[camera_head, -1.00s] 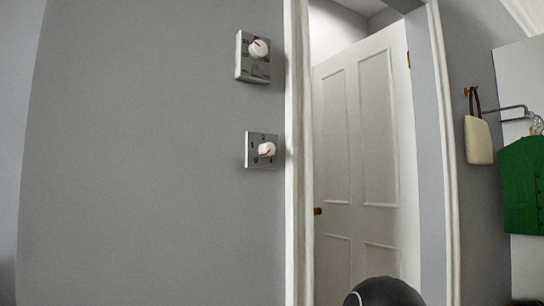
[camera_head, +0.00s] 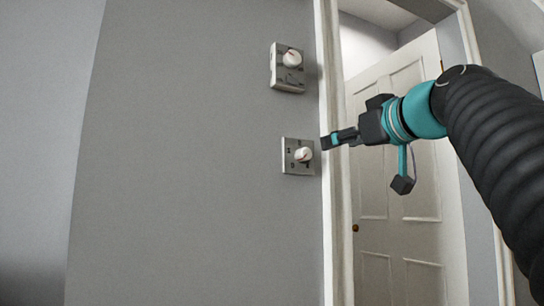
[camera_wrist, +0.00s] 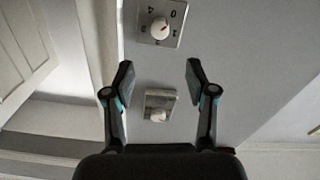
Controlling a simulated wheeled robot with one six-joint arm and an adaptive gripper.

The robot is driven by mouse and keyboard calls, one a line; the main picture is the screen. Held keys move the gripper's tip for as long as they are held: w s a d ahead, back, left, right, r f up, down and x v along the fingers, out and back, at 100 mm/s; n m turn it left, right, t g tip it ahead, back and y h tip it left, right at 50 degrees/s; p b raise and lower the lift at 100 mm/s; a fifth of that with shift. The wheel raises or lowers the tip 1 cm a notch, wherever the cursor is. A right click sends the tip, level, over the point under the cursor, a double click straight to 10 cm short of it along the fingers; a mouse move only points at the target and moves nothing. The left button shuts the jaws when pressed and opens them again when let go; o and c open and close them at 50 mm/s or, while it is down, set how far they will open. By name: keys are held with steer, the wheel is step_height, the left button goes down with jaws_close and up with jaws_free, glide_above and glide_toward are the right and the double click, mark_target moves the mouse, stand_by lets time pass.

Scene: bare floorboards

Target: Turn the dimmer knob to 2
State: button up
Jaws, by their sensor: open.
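The numbered plate with a round white knob, which appears to be the dimmer (camera_head: 289,165), is the lower of two wall units in the head view. It shows at the top of the wrist view (camera_wrist: 174,38), upside down, with 4 and 0 readable. Its white knob (camera_wrist: 159,28) has a red mark pointing roughly towards the 0. My gripper (camera_head: 328,142) is open and empty, just right of this plate near the door frame. In the wrist view my gripper (camera_wrist: 158,75) has its fingers spread, with the knob beyond them and apart.
A second plate with a white knob (camera_head: 287,80) is higher on the grey wall; it shows between my fingers in the wrist view (camera_wrist: 153,99). A white door frame (camera_head: 329,230) and a white panelled door (camera_head: 385,210) stand to the right. The wall to the left is bare.

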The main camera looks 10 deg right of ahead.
mark_target(307, 153)
steer(key=p+x, duration=0.2)
steer(key=x, duration=1.1)
steer(key=shift+s+f+p, duration=0.1)
steer(key=shift+p, duration=0.2)
jaws_close()
steer(key=shift+a, duration=0.15)
